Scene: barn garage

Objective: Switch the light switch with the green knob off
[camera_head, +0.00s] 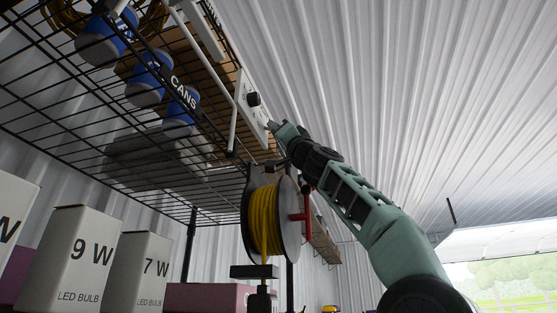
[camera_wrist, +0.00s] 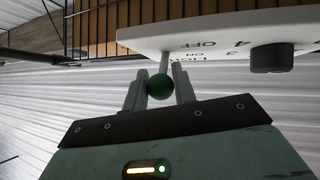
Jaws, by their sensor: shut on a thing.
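The green knob (camera_wrist: 160,87) is a small ball on the end of a thin grey lever that comes out of a white panel (camera_wrist: 215,33). My gripper (camera_wrist: 159,75) has one finger on each side of the knob and is shut on it. The panel bears black text that appears upside down, with "OFF" and "ON" readable. In the head view the white panel (camera_head: 246,118) is mounted at the shelf's edge, and my gripper (camera_head: 272,126) reaches its lower right end. The green knob is hidden there.
A black knob (camera_wrist: 272,57) sticks out of the same panel. A wire shelf (camera_head: 75,110) holds blue cans (camera_head: 150,80). A yellow cable reel (camera_head: 265,220) hangs below the panel, close to my arm. White bulb boxes (camera_head: 85,255) stand lower left. The right side is open.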

